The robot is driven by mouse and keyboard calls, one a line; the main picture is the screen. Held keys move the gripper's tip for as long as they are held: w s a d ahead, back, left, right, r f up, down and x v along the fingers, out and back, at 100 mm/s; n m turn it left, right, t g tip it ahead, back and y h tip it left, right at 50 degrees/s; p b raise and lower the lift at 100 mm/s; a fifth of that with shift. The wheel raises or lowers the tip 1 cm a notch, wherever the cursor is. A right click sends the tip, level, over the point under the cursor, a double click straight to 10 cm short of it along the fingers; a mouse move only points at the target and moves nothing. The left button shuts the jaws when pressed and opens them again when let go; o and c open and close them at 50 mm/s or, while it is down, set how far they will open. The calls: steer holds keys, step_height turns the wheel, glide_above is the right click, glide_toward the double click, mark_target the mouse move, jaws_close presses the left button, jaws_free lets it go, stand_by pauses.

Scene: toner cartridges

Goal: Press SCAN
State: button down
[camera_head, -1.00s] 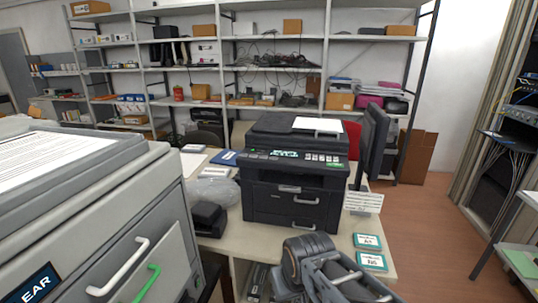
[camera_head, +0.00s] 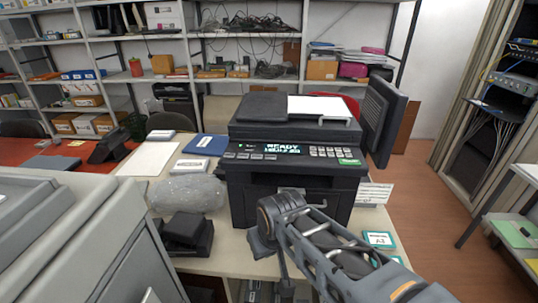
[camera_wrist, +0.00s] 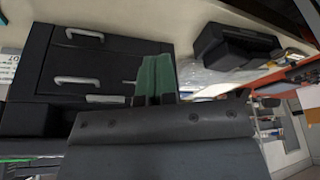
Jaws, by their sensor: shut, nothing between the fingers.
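The black printer (camera_head: 290,185) stands on the table in front of me, with a white sheet on its top. Its front panel has a lit display (camera_head: 283,148) reading READY, several buttons on both sides and a green button (camera_head: 348,161) at the right. The button labels are too small to read, so I cannot tell which is SCAN. In the wrist view my gripper (camera_wrist: 156,76) shows green fingers together and empty, near the printer's dark drawer front (camera_wrist: 85,75). The control panel does not show clearly there. In the head view my arm rises in front of the printer's lower right.
A small black device (camera_head: 187,234) and a clear plastic bag (camera_head: 187,193) lie left of the printer. A monitor (camera_head: 382,118) stands behind its right side. A large grey machine (camera_head: 60,245) fills the near left. Small cards (camera_head: 380,239) lie at the right table edge.

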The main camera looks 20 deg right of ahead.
steer(key=w+d+r+n+y+p, duration=0.3)
steer(key=w+r+n, duration=0.5)
steer(key=w+r, duration=0.4)
step_height(320, 180, up, 10)
steer(key=n+t+y+p, duration=0.2)
steer(key=n+t+y, duration=0.1)
steer(key=n, duration=0.6)
glide_above(271, 157)
steer(key=shift+s+a, duration=0.1)
steer(key=shift+f, duration=0.25)
step_height(271, 157, down, 8)
steer(key=b, duration=0.4)
steer(key=shift+r, duration=0.15)
steer(key=shift+f+b, duration=0.45)
steer(key=shift+b, duration=0.3)
steer(key=shift+f+b, duration=0.75)
steer(key=shift+b, duration=0.65)
steer(key=shift+r, duration=0.15)
stand_by(0.4)
steer(key=shift+r+p, duration=0.3)
steer(key=shift+r, duration=0.35)
